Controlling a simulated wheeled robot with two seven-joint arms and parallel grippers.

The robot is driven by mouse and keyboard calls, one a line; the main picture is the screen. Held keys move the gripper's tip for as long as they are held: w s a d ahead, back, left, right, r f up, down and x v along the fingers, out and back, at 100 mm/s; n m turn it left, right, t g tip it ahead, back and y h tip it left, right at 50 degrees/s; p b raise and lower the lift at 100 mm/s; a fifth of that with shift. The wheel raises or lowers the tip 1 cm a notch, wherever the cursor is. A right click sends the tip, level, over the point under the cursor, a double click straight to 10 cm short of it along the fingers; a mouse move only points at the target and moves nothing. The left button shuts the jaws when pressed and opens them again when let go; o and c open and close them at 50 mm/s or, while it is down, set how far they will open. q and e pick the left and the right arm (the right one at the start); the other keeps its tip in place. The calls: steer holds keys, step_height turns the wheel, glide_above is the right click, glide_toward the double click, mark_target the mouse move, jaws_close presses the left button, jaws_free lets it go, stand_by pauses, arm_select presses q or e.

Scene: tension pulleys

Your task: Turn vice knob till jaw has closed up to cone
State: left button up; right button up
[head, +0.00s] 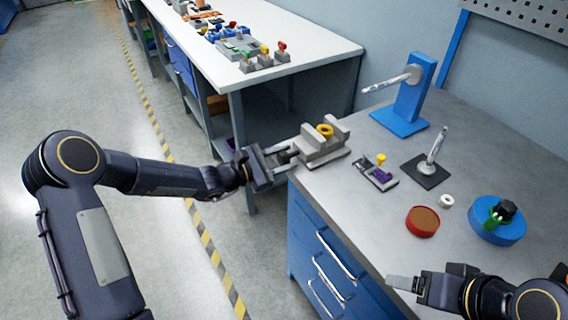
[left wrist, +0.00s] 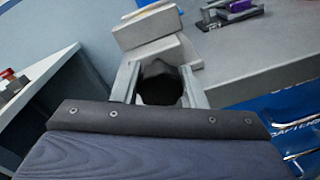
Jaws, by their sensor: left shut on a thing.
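The grey vice (head: 322,153) stands at the near left corner of the grey workbench. The yellow cone (head: 325,130) sits between its two upright jaws in the head view; whether the jaws touch it I cannot tell. The vice's dark knob (left wrist: 160,85) points off the bench edge toward my left gripper. My left gripper (head: 280,157) is shut on the knob, with one pale finger on each side of it in the left wrist view.
Right of the vice are a small purple-and-yellow fixture (head: 377,172), a grey stand (head: 430,170), a blue stand (head: 405,105), a red round dish (head: 422,221), a white ring (head: 446,201) and a blue round base (head: 497,225). A white table (head: 310,48) stands behind.

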arm_select(q)
steer(key=shift+f, duration=0.1)
stand_by(0.3)
steer(key=o, duration=1)
steer(key=shift+c, duration=0.2)
steer(key=b+v, duration=0.1)
steer(key=v, duration=0.6)
steer(key=shift+s+a, duration=0.25)
steer(key=shift+a, duration=0.05)
